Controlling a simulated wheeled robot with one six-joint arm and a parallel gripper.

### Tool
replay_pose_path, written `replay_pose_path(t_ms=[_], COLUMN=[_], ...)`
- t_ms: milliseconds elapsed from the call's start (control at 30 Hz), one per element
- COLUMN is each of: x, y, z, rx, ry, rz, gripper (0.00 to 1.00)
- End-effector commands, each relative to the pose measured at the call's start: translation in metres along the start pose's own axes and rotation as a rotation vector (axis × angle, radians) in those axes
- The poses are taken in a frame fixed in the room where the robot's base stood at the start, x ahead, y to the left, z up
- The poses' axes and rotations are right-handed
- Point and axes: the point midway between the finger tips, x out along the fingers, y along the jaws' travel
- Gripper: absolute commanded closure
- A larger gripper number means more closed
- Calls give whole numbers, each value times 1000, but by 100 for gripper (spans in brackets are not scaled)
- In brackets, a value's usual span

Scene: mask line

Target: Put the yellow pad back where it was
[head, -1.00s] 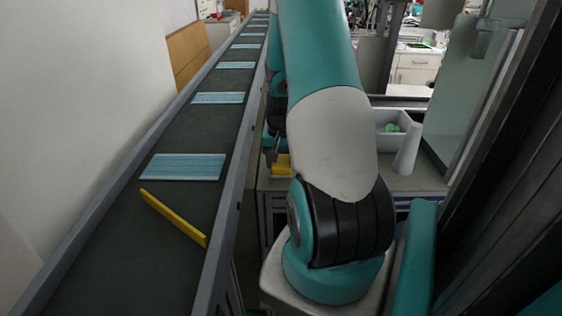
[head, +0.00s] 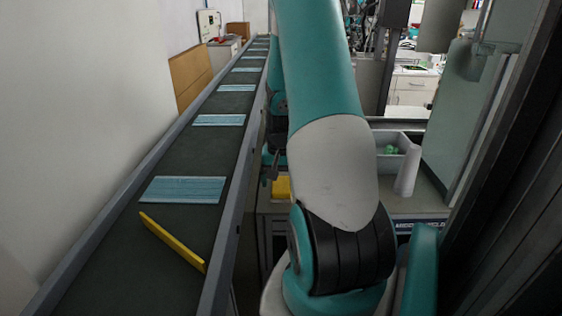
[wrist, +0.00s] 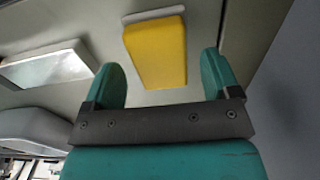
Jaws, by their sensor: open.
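The yellow pad (wrist: 156,52) lies on a grey surface in the wrist view, with a pale strip along its far edge. In the head view a yellow block (head: 281,187), which looks like the same pad, shows on the bench, partly hidden behind my arm. My gripper (wrist: 163,72) is open and empty. Its two green fingers are spread to the left and right of the pad's near end. I cannot tell how far the pad is from the fingertips. In the head view my arm hides most of the gripper.
A conveyor (head: 160,280) on the left carries several blue masks (head: 183,190) and has a slanted yellow bar (head: 172,242) across it. A grey bin (head: 396,140) with green things stands on the bench at right. A pale tray-like object (wrist: 48,66) is left of the pad.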

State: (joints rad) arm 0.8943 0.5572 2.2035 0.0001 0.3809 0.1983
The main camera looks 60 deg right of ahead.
Motion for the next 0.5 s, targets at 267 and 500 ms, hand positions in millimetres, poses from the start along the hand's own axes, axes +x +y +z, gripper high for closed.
replay_pose_path(t_ms=[267,500], x=[-63,-97], y=[0,0], z=[-1,0], rx=[0,0], ry=[6,1], rz=[-1,0], gripper=[18,18])
